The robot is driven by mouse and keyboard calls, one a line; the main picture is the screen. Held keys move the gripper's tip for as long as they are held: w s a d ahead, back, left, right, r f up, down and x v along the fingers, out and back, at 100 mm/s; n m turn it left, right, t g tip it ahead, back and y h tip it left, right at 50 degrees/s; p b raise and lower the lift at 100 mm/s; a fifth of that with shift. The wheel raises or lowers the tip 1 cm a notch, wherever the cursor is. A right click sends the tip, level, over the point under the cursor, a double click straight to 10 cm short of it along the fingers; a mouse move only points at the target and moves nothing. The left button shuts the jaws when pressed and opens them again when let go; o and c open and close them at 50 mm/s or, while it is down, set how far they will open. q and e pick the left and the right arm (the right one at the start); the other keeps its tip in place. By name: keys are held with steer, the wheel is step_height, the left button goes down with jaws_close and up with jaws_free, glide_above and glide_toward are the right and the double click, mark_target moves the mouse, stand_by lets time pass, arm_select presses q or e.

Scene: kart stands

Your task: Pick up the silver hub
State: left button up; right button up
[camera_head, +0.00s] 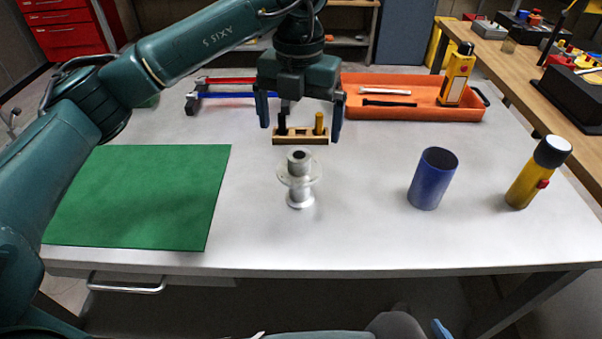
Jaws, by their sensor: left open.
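The silver hub (299,179) stands upright on the grey-white table, near its middle. It has a wide round flange, a narrower base and a dark hole in its top. My left gripper (301,138) hangs pointing down, open and empty, its two fingers apart. In the picture it is above the hub, and a gap shows between the fingertips and the hub's top. How far behind or in front of the hub the fingers are, I cannot tell. My right gripper does not show.
A small wooden holder (287,138) with dark and yellow pegs shows between the fingers, behind the hub. A green mat (145,195) lies left. A blue cup (432,180) and a yellow flashlight (537,172) stand right. An orange tray (425,112) lies behind. Table around the hub is clear.

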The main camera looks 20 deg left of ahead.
mark_target(299, 159)
arm_select(q)
step_height(299, 159, down, 9)
steer(key=shift+w+f+p, duration=0.1)
steer(key=shift+w+p, duration=0.05)
steer(key=shift+p, duration=0.3)
steer(key=shift+c, duration=0.2)
steer(key=c, duration=1.6)
